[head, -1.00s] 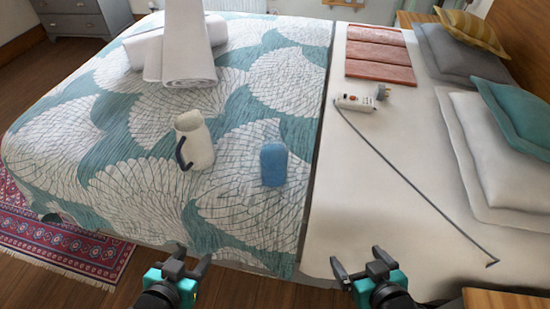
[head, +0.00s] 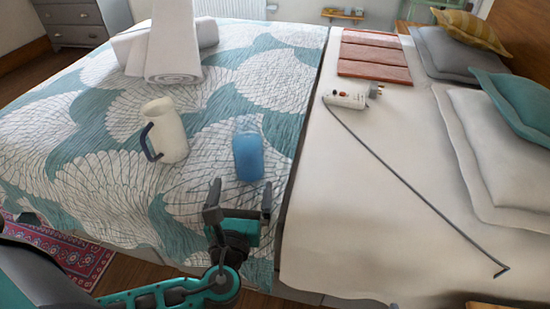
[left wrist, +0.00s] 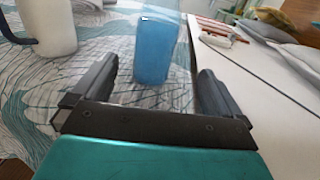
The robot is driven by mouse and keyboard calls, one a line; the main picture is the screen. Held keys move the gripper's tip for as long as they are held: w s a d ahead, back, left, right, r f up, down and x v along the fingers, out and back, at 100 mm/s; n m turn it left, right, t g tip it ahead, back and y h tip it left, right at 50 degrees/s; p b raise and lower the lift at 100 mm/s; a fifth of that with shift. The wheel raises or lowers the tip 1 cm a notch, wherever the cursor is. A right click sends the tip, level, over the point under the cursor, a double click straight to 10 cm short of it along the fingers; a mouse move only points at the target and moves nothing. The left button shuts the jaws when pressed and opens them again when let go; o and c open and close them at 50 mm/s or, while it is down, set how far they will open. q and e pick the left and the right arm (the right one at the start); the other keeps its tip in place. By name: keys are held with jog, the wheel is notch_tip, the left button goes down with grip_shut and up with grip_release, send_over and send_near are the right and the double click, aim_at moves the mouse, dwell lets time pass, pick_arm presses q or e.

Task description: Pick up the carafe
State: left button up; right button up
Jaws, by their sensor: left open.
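A blue, see-through vessel that looks like the carafe (head: 248,157) stands on the patterned bedspread in the head view. In the left wrist view the carafe (left wrist: 153,55) is ahead, between the lines of the fingers, with a clearer upper part. A cream jug with a dark handle (head: 168,132) stands to its left and also shows in the left wrist view (left wrist: 53,28). My left gripper (head: 240,202) is open and empty, on the near side of the carafe, with its fingers pointing at it. A gap remains between them. My right gripper is out of view.
Rolled white towels (head: 172,50) lie behind the jug. To the right, a white power strip (head: 345,100) with a grey cord lies on the pale bedding (head: 370,200), near reddish folded panels (head: 375,57) and pillows (head: 500,140). The bedspread around the carafe is clear.

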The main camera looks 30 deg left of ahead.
aim_at(247, 161)
pick_arm(q)
jog(key=x, duration=0.7)
jog(key=shift+w+a+r+b, duration=0.1)
jog(key=shift+w+a+b, duration=0.05)
jog(key=shift+b, duration=0.25)
jog(key=shift+a+b+x, duration=0.2)
jog(key=shift+b+x, duration=0.35)
jog(key=shift+x, duration=2.15)
jog(key=shift+c, duration=0.4)
jog(key=c, duration=1.3)
jog(key=shift+r, duration=0.1)
jog(key=shift+c, duration=0.4)
